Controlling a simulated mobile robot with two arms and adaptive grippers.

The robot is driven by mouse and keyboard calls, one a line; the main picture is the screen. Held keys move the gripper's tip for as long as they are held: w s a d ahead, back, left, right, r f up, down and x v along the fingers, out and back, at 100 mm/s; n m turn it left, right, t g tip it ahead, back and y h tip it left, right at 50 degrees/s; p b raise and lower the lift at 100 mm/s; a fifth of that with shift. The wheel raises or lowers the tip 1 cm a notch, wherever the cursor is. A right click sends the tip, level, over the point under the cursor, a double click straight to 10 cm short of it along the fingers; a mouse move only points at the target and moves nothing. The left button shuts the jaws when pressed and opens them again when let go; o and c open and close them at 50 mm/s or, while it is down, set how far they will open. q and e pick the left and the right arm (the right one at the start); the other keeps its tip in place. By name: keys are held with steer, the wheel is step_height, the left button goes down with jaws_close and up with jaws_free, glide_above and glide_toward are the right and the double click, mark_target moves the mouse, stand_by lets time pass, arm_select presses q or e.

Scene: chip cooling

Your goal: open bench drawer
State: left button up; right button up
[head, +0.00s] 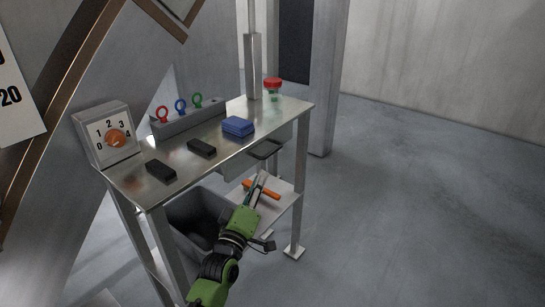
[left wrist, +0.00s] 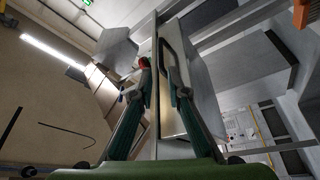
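The metal bench (head: 222,138) has a drawer (head: 238,167) under its top, with a dark bar handle (head: 265,149) on the drawer's front. The drawer looks shut or nearly so. My left gripper (head: 260,182) is just below the handle, pointing up towards it. In the left wrist view its fingers (left wrist: 158,72) are apart with nothing held between them. The handle (left wrist: 182,68) shows there just beyond the fingertips, nearer the right finger; I cannot tell whether they touch. My right gripper is not in view.
On the bench top are a dial box (head: 105,135), a rack with coloured rings (head: 190,119), two black blocks (head: 201,147), a blue box (head: 238,126) and a red-lidded jar (head: 272,90). A grey bin (head: 183,218) and an orange-handled tool (head: 262,189) are below. Floor to the right is clear.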

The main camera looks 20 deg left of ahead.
mark_target(273, 152)
arm_select(q)
steer(key=b+x, duration=0.1)
steer(key=x, duration=0.9)
steer(key=shift+w, duration=0.2)
steer(key=shift+x, duration=0.85)
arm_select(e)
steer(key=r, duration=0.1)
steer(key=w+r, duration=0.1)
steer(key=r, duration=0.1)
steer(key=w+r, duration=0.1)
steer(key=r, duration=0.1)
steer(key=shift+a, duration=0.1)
arm_select(q)
jaws_close()
